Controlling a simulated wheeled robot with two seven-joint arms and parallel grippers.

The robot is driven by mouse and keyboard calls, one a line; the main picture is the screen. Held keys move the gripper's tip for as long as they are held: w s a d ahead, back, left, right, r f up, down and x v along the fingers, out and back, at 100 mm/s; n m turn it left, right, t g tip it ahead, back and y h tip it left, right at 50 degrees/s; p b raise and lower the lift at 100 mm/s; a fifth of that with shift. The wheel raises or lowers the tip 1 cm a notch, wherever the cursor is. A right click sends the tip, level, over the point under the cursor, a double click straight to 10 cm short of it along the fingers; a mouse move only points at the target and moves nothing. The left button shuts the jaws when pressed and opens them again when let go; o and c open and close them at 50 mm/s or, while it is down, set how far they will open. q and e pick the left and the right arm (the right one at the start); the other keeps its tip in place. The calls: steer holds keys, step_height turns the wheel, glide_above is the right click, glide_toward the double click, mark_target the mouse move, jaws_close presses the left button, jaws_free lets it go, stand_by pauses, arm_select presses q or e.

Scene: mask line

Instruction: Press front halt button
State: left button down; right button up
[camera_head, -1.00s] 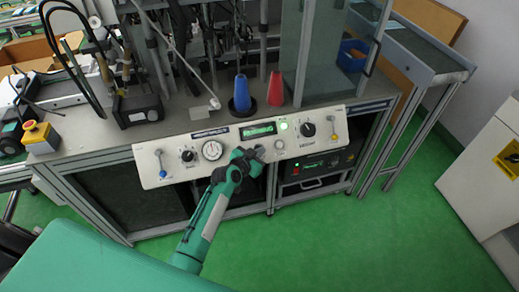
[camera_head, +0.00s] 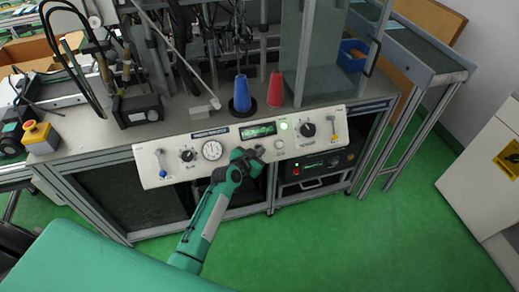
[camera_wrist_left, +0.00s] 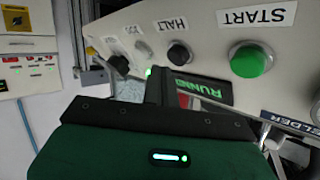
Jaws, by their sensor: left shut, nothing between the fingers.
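The black halt button (camera_wrist_left: 179,53), under an upside-down HALT label, shows in the left wrist view. The green START button (camera_wrist_left: 250,60) is to its right. My left gripper (camera_wrist_left: 160,80) is shut and empty, its dark fingers pointing at the panel just below and left of the halt button in that view. I cannot tell whether they touch it. In the head view my left gripper (camera_head: 257,153) is at the panel below the green display (camera_head: 258,130), and the halt button is hidden behind it. My right gripper is not in view.
The white control panel (camera_head: 150,160) also carries a dial gauge (camera_head: 212,150), a black knob (camera_head: 307,130) and a grey button (camera_head: 279,144). A blue cone (camera_head: 241,95) and a red cone (camera_head: 275,90) stand on the bench behind. The green floor in front is clear.

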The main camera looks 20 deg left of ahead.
arm_select(q)
steer(key=shift+w+a+f+b, duration=0.2)
steer(key=shift+w+f+b, duration=0.1)
steer(key=shift+b, duration=0.05)
stand_by(0.6)
steer(key=shift+w+a+f+b, duration=0.15)
steer(key=shift+w+f+b, duration=0.1)
steer(key=shift+b, duration=0.15)
stand_by(0.3)
steer(key=shift+s+d+r+p, duration=0.3)
steer(key=shift+s+r+p, duration=0.25)
steer(key=shift+p, duration=0.3)
